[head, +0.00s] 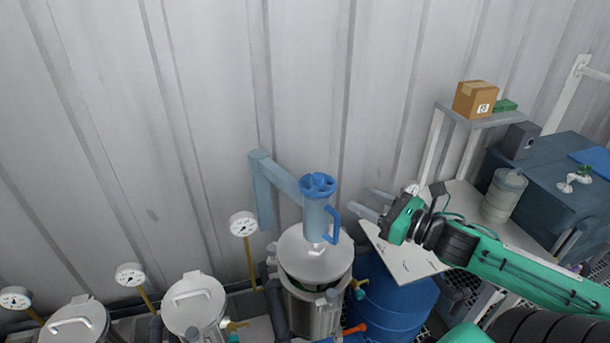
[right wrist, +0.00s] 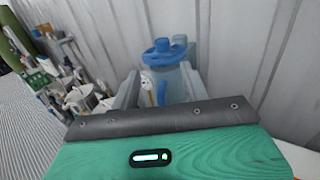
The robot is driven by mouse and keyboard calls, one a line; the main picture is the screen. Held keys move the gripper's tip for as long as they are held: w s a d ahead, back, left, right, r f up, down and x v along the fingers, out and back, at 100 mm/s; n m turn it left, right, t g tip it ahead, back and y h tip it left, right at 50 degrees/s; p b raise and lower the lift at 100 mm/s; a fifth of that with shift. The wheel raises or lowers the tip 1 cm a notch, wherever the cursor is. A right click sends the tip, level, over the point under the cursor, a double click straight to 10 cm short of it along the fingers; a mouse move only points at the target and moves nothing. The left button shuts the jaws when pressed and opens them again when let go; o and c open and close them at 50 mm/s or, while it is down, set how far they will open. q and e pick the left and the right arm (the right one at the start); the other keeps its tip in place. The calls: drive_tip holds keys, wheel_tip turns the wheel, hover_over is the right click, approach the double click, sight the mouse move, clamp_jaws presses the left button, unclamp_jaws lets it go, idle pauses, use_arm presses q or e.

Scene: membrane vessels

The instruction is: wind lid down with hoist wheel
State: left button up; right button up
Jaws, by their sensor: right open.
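The hoist wheel (head: 318,185) is a blue spoked handwheel on top of a pale blue hoist body (head: 317,218) with a side handle. The hoist hangs from a blue wall arm (head: 277,176). Below it the metal lid (head: 315,256) is over the steel vessel (head: 313,307), with a dark gap showing under its rim. My right gripper (head: 364,202) is open and empty, to the right of the wheel and apart from it. In the right wrist view the wheel (right wrist: 165,53) shows beyond the jaws. My left gripper is not in view.
Two lidded vessels (head: 193,303) with gauges stand at the left. A blue drum (head: 398,300) stands right of the vessel, with a white sheet (head: 403,253) above it. A shelf (head: 478,115) with a cardboard box (head: 475,99) is at the right. The corrugated wall is close behind the hoist.

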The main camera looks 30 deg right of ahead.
sight(323, 179)
drive_tip(key=shift+p+x, duration=1.4)
drive_tip(key=shift+x, duration=2.55)
drive_tip(key=shift+d+p+x, duration=0.15)
drive_tip(key=shift+p+x, duration=0.35)
drive_tip(key=shift+x, duration=0.45)
drive_tip(key=shift+d+p+x, duration=0.1)
drive_tip(key=shift+p+x, duration=0.4)
drive_tip(key=shift+x, duration=0.45)
drive_tip(key=shift+p+x, duration=0.35)
drive_tip(key=shift+x, duration=0.65)
drive_tip(key=shift+f, duration=0.1)
drive_tip(key=c, duration=1)
drive_tip(key=shift+o, duration=0.2)
